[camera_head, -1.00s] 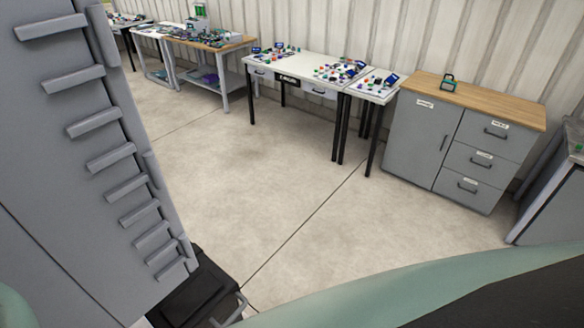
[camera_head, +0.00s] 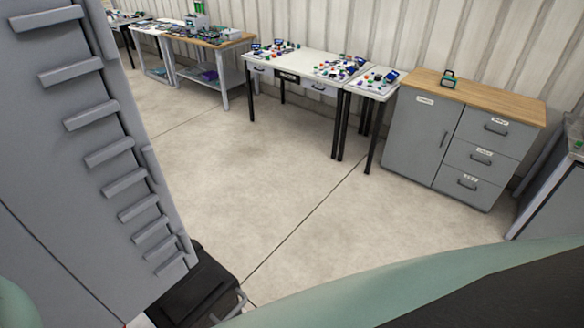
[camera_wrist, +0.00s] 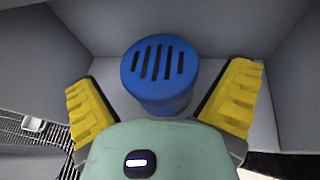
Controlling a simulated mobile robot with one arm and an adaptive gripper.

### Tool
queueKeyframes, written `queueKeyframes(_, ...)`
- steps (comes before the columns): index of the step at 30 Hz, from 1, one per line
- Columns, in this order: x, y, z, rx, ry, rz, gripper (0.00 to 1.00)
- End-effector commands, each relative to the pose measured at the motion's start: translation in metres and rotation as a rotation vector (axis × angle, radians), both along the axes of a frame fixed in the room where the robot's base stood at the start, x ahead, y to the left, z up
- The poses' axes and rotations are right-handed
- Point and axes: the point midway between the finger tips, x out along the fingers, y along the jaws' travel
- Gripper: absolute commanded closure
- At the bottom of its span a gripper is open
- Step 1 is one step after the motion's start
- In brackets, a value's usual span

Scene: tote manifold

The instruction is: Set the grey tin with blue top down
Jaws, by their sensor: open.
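In the wrist view a round tin with a blue slotted top (camera_wrist: 160,62) stands in a grey box-like space. My gripper (camera_wrist: 160,104) is open, with a yellow-padded finger on each side of the tin. Gaps show between both pads and the tin. The lower part of the tin is hidden behind my pale green wrist. Neither the tin nor my gripper shows in the head view.
Grey walls (camera_wrist: 268,30) close in around the tin. A wire rack (camera_wrist: 35,135) shows at lower left. In the head view a white table (camera_head: 290,62) with small parts and a grey cabinet (camera_head: 420,140) stand along the wall. The floor (camera_head: 250,170) between is clear.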

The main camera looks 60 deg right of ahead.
Motion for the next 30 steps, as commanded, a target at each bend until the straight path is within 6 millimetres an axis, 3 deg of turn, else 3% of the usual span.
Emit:
queueKeyframes(19, -0.084, -0.008, 0.032, 0.004, -0.002, 0.009, 0.00)
queueKeyframes(30, -0.099, -0.012, 0.040, 0.002, 0.002, 0.003, 0.00)
